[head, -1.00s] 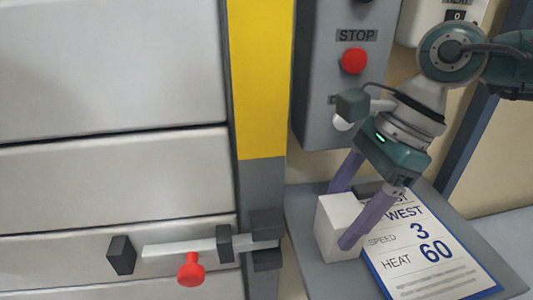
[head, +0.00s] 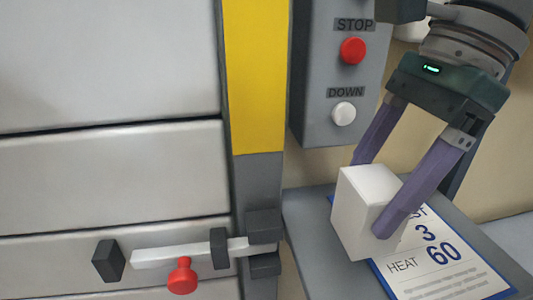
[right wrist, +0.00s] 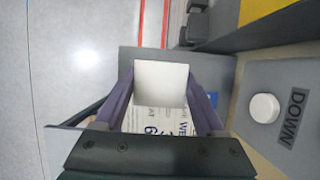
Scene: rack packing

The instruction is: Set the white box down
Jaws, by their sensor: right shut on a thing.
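The white box (head: 366,213) is between the purple fingers of my right gripper (head: 378,198), which is shut on it. The box is slightly tilted in the head view, over the grey shelf (head: 310,232) and the printed card (head: 440,262). Whether its underside touches the shelf I cannot tell. In the right wrist view the white box (right wrist: 161,83) sits between both fingertips, with the card (right wrist: 160,121) behind it. My left gripper is not in view.
A control panel with a red STOP button (head: 353,51) and a white DOWN button (head: 343,113) stands behind the shelf. To the left are a yellow and grey post (head: 254,80), a metal shutter (head: 110,170) and a latch bar with a red knob (head: 183,276).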

